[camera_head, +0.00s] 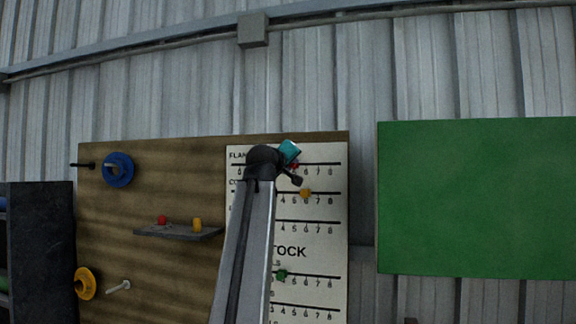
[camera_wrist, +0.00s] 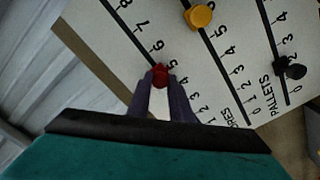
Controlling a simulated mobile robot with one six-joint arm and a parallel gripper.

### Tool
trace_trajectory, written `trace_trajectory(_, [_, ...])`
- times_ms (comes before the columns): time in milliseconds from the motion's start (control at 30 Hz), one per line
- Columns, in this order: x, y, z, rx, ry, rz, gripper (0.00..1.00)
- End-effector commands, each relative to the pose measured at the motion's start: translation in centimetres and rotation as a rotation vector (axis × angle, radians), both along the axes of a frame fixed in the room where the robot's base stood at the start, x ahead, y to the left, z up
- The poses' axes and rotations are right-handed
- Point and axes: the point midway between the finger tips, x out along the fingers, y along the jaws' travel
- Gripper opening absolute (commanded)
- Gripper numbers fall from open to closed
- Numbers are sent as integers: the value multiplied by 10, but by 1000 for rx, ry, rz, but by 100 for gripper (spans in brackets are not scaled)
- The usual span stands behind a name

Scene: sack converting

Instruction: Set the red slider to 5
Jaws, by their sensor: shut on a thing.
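The red slider (camera_wrist: 159,76) is a small round knob on the outermost scale line of the white board (camera_wrist: 224,75). In the wrist view it sits between the fingertips of my gripper (camera_wrist: 160,84), close beside the printed 5. In the head view the red slider (camera_head: 295,166) is a small spot on the top row, around the 5 mark. My gripper (camera_head: 297,166) is at that row, shut on the slider. The arm hides the low numbers of that row, and the fingers cover part of the scale in the wrist view.
A yellow slider (camera_head: 305,194) is on the second row and a green one (camera_head: 282,274) lower down. A black knob (camera_wrist: 292,70) shows in the wrist view. A shelf (camera_head: 178,232) with small red and yellow pieces juts out left. A green panel (camera_head: 478,197) hangs right.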

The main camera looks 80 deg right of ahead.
Motion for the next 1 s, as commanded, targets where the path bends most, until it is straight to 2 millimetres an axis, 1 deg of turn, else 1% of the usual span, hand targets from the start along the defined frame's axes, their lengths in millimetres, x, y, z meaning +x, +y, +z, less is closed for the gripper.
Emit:
trace_trajectory(33, [0,0,1,-1,0,0,21])
trace_trajectory(133, [0,0,1,-1,0,0,38])
trace_trajectory(167, [0,0,1,-1,0,0,38])
trace_trajectory(467, [0,0,0,-1,0,-1,38])
trace_trajectory(633, [1,5,0,-1,0,1,38])
trace_trajectory(767, [3,14,0,-1,0,1,38])
trace_trajectory(1000, [6,36,0,-1,0,4,38])
